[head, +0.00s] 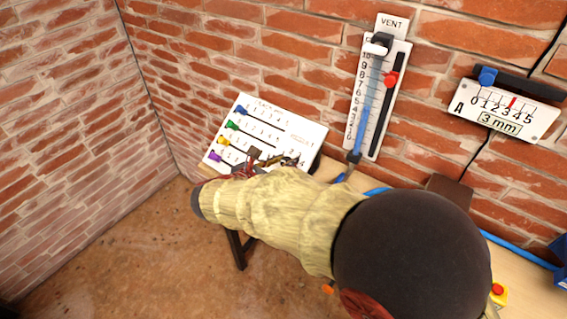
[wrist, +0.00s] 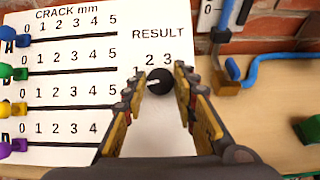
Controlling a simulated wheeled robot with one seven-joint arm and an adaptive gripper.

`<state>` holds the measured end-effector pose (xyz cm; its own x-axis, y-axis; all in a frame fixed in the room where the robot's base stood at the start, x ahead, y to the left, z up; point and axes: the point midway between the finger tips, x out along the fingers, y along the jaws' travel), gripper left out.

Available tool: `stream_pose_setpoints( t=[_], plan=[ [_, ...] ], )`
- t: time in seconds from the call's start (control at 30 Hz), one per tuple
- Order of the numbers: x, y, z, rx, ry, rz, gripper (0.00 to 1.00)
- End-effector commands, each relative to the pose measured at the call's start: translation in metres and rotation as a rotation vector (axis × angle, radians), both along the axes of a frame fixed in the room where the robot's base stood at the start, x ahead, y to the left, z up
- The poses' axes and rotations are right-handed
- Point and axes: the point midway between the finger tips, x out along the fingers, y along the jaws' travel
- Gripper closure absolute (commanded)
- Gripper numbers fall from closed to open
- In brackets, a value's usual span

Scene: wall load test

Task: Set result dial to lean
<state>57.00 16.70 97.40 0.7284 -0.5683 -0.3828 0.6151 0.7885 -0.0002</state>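The result dial (wrist: 159,84) is a round black knob on a white panel (wrist: 150,48), below the printed word RESULT. The numbers 1, 2 and 3 show around it, with 1 partly covered. A white mark on the knob lies on its left side. No word "lean" is legible. My gripper (wrist: 160,78) is open, with one finger on each side of the knob; I cannot tell whether either touches it. In the head view my gripper (head: 268,160) is at the panel's lower right part (head: 308,134), and my arm hides the dial.
The panel's left holds CRACK mm sliders with blue (wrist: 10,34), green (wrist: 14,73), yellow (wrist: 12,108) and purple (wrist: 14,146) knobs.

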Motion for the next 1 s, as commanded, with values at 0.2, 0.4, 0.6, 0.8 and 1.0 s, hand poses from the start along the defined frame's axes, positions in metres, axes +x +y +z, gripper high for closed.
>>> stream_pose_setpoints(
  t=[0.2,0.4,0.6,0.8,1.0],
  plan=[
    [-0.0001,0.0001,-0.0001,0.0,0.0,0.0,0.86],
    [0.0,0.0002,-0.0001,0.0,0.0,0.0,0.98],
    [0.0001,0.0003,0.0003,0.004,-0.003,-0.006,0.99],
    [0.0007,0.0012,0.0012,0.029,-0.023,-0.054,0.99],
    [0.0014,0.0019,0.0022,0.088,-0.069,-0.164,0.99]
  ],
)
